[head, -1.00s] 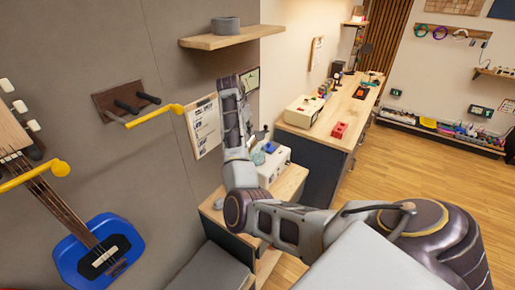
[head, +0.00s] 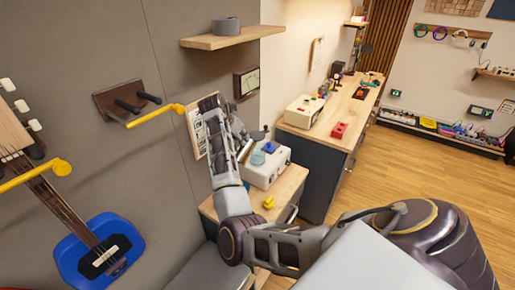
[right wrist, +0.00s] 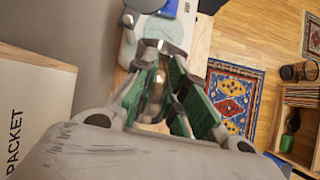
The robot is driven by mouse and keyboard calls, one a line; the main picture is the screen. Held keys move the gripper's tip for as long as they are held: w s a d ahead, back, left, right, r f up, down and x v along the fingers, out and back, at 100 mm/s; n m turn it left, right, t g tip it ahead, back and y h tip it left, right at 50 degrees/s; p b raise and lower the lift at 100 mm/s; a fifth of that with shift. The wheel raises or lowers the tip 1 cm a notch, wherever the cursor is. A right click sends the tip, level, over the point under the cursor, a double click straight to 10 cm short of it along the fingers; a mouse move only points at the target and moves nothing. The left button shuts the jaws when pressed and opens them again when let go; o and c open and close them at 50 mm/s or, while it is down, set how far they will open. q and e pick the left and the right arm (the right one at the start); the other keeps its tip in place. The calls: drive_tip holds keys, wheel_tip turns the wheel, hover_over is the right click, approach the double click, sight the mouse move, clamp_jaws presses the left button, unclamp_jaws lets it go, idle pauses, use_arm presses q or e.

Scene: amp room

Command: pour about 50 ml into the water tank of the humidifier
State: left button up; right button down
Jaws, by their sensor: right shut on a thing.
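A white box-shaped appliance (head: 262,174), which looks like the humidifier, stands on a small wooden bench against the wall. A round, see-through teal part (head: 257,158), perhaps its water tank, and a blue part (head: 270,147) are on top. In the right wrist view the see-through round part (right wrist: 160,33) lies just beyond my fingertips. My right gripper (head: 242,138) is above and left of the appliance. In the right wrist view its green-padded fingers (right wrist: 158,92) are shut on a small shiny thing, mostly hidden. I cannot tell its contents. My left gripper is not in view.
A yellow object (head: 268,202) lies on the bench in front of the appliance. A wall shelf (head: 230,37) hangs above. A long wooden counter (head: 345,108) with another white box (head: 303,110) stands behind. A guitar (head: 97,245) hangs at left.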

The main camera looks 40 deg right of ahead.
sight(236, 146)
drive_tip(key=shift+s+a+f+h, duration=0.1)
drive_tip(key=shift+a+f+h, duration=0.35)
drive_tip(key=shift+h, duration=0.35)
drive_tip(key=shift+a+f, duration=0.1)
drive_tip(key=shift+f, duration=0.15)
drive_tip(key=shift+s+a+f+t+h, duration=0.2)
drive_tip(key=shift+a+f+t+h, duration=0.2)
drive_tip(key=shift+a+f+h, duration=0.65)
drive_tip(key=shift+s+a+f+h, duration=0.1)
drive_tip(key=shift+a+f+h, duration=0.3)
drive_tip(key=shift+f+h, duration=0.2)
drive_tip(key=shift+s+a+f+h, duration=0.1)
drive_tip(key=shift+a+f+h, duration=0.3)
drive_tip(key=shift+f, duration=0.25)
drive_tip(key=s+a+f+t+h+b, duration=0.1)
drive_tip(key=a+f+h+b, duration=0.3)
drive_tip(key=a+h, duration=0.1)
drive_tip(key=shift+t, duration=0.3)
drive_tip(key=shift+a+h, duration=0.1)
drive_tip(key=shift+h, duration=0.25)
